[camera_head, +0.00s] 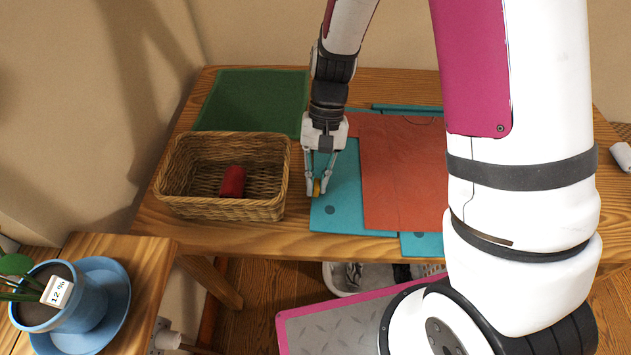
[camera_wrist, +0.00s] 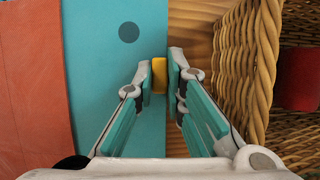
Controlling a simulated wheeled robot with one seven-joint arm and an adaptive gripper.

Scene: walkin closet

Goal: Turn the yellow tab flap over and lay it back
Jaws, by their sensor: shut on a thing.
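The small yellow tab (camera_head: 317,188) sits at the left edge of a teal sheet (camera_head: 338,183) on the wooden table. My gripper (camera_head: 316,190) points down over this edge, with its fingertips closed on the tab. The wrist view shows the yellow tab (camera_wrist: 159,76) between the two fingertips, at the border between the teal sheet (camera_wrist: 105,80) and bare wood. The teal sheet bears a dark round dot. An orange-red sheet (camera_head: 385,180) lies over much of the teal. My arm hides the right part of the sheets.
A wicker basket (camera_head: 270,209) holding a red object (camera_head: 232,182) stands close left of my gripper; its rim (camera_wrist: 268,60) shows in the wrist view. A green mat (camera_head: 255,98) lies behind it. A potted plant (camera_head: 60,310) stands on a lower-left surface.

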